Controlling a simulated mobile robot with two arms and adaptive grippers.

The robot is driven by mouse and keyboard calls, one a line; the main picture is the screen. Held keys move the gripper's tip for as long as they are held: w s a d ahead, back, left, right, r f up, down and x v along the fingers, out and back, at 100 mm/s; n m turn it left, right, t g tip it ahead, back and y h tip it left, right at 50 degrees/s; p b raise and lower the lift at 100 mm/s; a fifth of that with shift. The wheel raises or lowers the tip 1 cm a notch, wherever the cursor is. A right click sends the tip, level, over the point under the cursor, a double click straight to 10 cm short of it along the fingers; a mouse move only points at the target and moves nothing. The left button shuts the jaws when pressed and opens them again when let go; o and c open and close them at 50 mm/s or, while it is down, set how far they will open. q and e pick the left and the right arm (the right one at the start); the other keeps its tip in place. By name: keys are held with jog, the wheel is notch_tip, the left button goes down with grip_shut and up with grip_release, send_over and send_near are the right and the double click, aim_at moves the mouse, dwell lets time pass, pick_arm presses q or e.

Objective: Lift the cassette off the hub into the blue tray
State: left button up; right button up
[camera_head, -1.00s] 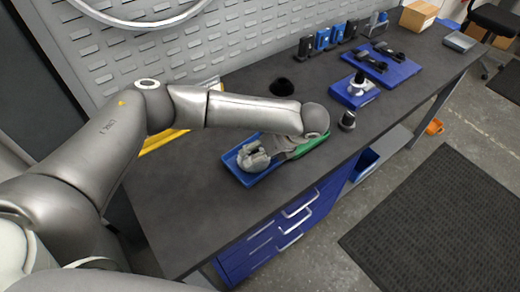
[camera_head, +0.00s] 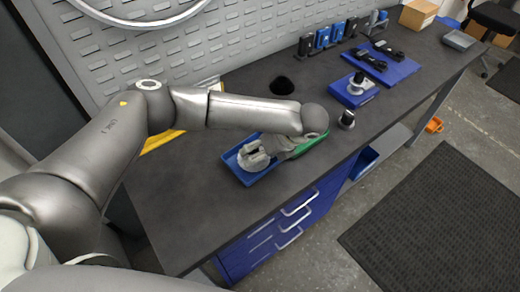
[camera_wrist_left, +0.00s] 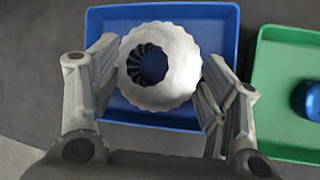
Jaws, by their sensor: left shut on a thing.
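The cassette (camera_wrist_left: 178,62) is a pale ring with a toothed edge and a dark, ribbed centre hole. It sits between the fingers of my left gripper (camera_wrist_left: 158,88), which is shut on it. In the wrist view it is over the blue tray (camera_wrist_left: 222,32); I cannot tell whether it touches the tray floor. A blue part (camera_wrist_left: 309,99), perhaps the hub, shows partly in the green tray (camera_wrist_left: 268,88). My right gripper is not in view.
The green tray (camera_head: 316,145) is right beside the blue one, partly under my arm. A small dark cylinder (camera_head: 347,120), a blue stand (camera_head: 355,92) and a blue mat with black tools (camera_head: 380,65) are farther along the bench (camera_head: 190,205). The bench's near left is clear.

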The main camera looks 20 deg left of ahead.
pick_arm(q)
jog(key=shift+f, duration=0.1)
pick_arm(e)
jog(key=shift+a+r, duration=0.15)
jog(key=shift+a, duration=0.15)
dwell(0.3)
pick_arm(q)
jog(key=o, duration=1.5)
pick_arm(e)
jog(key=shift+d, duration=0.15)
pick_arm(q)
jog(key=v, duration=1.2)
jog(key=shift+d, duration=0.1)
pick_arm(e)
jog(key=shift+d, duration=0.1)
